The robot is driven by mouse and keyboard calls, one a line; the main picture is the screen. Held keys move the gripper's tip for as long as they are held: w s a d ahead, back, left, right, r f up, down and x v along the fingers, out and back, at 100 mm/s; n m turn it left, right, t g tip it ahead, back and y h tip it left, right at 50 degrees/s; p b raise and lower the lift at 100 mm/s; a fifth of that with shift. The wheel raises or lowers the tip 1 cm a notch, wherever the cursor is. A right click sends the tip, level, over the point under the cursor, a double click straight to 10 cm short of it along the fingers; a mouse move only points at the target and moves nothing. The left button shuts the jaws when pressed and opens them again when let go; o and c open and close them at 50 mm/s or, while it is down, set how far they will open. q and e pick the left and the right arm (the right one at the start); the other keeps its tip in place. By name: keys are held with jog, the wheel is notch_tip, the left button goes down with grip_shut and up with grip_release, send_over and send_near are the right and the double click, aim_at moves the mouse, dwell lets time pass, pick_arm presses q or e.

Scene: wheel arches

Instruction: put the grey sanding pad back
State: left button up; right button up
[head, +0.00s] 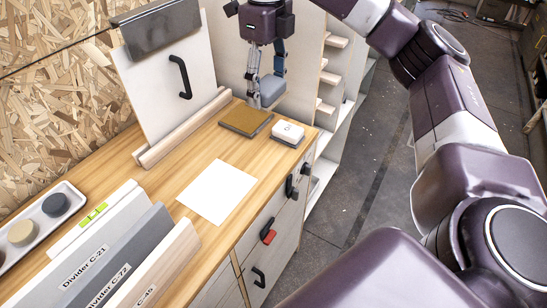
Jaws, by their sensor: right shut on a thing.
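My right gripper (263,98) points down above the far end of the wooden worktop (178,148). It is shut on a blue-grey block (272,86), which looks like the grey sanding pad; the fingers partly hide it. The block is just above or behind a flat brown-topped pad (245,117) with a grey edge; I cannot tell whether they touch. My left gripper is not in view.
A white block (288,132) lies right of the brown pad. A white sheet (217,190) lies mid-worktop. A leaning panel with a black handle (181,77) stands behind. Upright dividers (120,262) and a tray of round pieces (38,225) are front left. Shelves (332,75) stand beyond.

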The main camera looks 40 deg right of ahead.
notch_tip(320, 180, down, 3)
jog(key=shift+s+f+b, duration=0.15)
jog(key=shift+b, duration=0.15)
jog(key=p, duration=0.2)
send_over(269, 159)
notch_tip(269, 159, down, 12)
jog(key=shift+r, duration=0.1)
notch_tip(269, 159, down, 4)
jog(key=shift+f+p, duration=0.1)
jog(key=shift+p, duration=0.45)
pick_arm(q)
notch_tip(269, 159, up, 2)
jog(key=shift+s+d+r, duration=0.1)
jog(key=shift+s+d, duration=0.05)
pick_arm(e)
jog(key=shift+f, duration=0.2)
jog(key=shift+f, duration=0.2)
jog(key=o, duration=1.1)
jog(key=shift+o, duration=0.2)
jog(key=shift+r, duration=0.1)
